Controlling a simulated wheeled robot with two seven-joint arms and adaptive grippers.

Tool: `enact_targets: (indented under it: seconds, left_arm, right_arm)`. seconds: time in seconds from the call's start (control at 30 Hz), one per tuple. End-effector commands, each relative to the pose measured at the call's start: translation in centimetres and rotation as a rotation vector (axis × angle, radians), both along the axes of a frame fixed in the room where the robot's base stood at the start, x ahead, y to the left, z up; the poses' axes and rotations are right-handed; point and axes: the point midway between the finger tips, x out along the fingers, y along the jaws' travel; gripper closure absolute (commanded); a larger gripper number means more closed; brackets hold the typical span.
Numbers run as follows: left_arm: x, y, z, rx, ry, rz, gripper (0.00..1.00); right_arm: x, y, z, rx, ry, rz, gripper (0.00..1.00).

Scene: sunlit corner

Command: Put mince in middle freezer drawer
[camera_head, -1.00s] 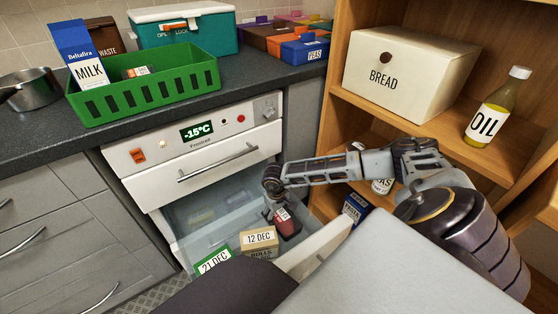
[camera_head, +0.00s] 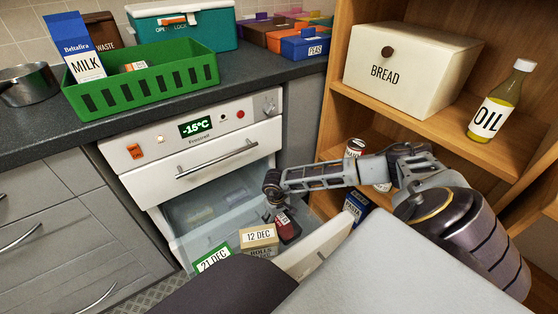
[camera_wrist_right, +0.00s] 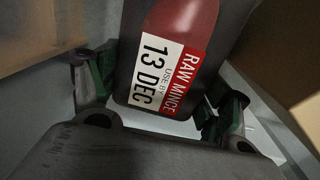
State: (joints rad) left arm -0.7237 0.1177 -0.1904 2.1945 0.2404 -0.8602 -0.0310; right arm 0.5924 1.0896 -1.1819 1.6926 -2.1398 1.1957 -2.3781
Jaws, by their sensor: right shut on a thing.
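The mince (camera_head: 288,228) is a dark pack with a red window; in the right wrist view the mince (camera_wrist_right: 165,70) is labelled "RAW MINCE, USE BY 13 DEC". My right gripper (camera_head: 278,210) is shut on it and holds it inside the open freezer drawer (camera_head: 302,250), towards the drawer's right side. The right gripper's fingers (camera_wrist_right: 155,95) flank the pack in the wrist view. The freezer (camera_head: 190,150) has a shut drawer above the open one. I cannot tell whether the mince touches the drawer floor. My left gripper is not in view.
In the drawer, a "12 DEC" box (camera_head: 259,238) stands left of the mince, with a green "21 DEC" pack (camera_head: 212,259) further left. The wooden shelf unit (camera_head: 345,110) stands close on the right. A green basket (camera_head: 142,80) is on the counter.

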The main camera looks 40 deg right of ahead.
Motion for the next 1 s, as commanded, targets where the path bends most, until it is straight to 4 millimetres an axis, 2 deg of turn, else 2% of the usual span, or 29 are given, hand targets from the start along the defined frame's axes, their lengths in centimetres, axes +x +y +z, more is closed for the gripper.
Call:
enact_targets:
  seconds: [0.13, 0.17, 0.3, 0.8, 1.0]
  left_arm:
    - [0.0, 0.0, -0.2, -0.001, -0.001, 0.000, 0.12]
    - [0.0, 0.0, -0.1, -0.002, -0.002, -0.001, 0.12]
    - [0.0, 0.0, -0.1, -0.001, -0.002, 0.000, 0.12]
    - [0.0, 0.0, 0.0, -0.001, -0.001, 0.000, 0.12]
    - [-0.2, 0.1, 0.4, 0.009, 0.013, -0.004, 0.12]
  right_arm:
    - [0.1, 0.0, -0.2, 0.000, -0.001, 0.000, 0.65]
    - [0.0, 0.0, -0.3, 0.000, 0.000, 0.000, 0.20]
    - [0.0, 0.0, -0.2, 0.000, 0.000, 0.000, 0.02]
    - [0.0, 0.0, -0.1, 0.000, 0.000, 0.000, 0.01]
    - [0.1, 0.0, 1.2, -0.001, -0.001, -0.001, 0.01]
